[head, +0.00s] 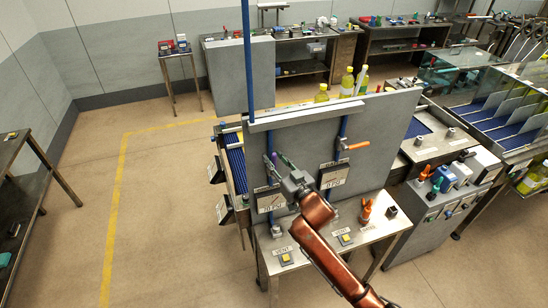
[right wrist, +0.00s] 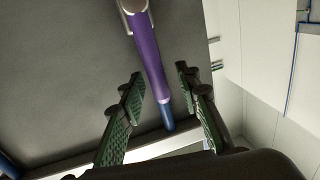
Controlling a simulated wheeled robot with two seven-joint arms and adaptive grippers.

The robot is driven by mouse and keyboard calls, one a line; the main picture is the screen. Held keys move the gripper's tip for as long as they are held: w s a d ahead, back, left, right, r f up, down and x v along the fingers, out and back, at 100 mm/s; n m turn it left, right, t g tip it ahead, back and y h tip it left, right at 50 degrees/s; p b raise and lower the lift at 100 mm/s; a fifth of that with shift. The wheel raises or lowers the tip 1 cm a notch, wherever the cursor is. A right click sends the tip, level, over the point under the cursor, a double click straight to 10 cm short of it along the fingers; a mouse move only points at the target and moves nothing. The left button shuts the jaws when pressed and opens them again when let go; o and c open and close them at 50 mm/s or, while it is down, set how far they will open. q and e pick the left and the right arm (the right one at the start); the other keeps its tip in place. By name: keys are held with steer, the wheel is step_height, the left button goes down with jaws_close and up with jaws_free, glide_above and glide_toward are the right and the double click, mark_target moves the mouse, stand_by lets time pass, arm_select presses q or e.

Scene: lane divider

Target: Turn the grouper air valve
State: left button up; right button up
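A grey upright panel (head: 385,112) carries two valves on blue pipes. The left valve has a purple lever (head: 287,160); the right valve has an orange lever (head: 353,145). Below them are a left gauge (head: 270,201) and a right gauge (head: 333,179); their labels are too small to read surely. My right gripper (head: 281,173) is at the purple lever. In the right wrist view, the purple lever (right wrist: 150,58) runs between the two green-padded fingers (right wrist: 160,88), which stand apart with gaps on both sides. My left gripper is not in view.
A light shelf (head: 310,257) below the panel holds yellow buttons, a metal knob and an orange-handled item (head: 366,210). Yellow bottles (head: 347,82) stand behind the panel. A console (head: 436,203) stands to the right.

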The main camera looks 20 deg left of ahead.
steer(key=shift+w+a, duration=0.15)
steer(key=shift+c, duration=0.2)
jaws_close()
stand_by(0.5)
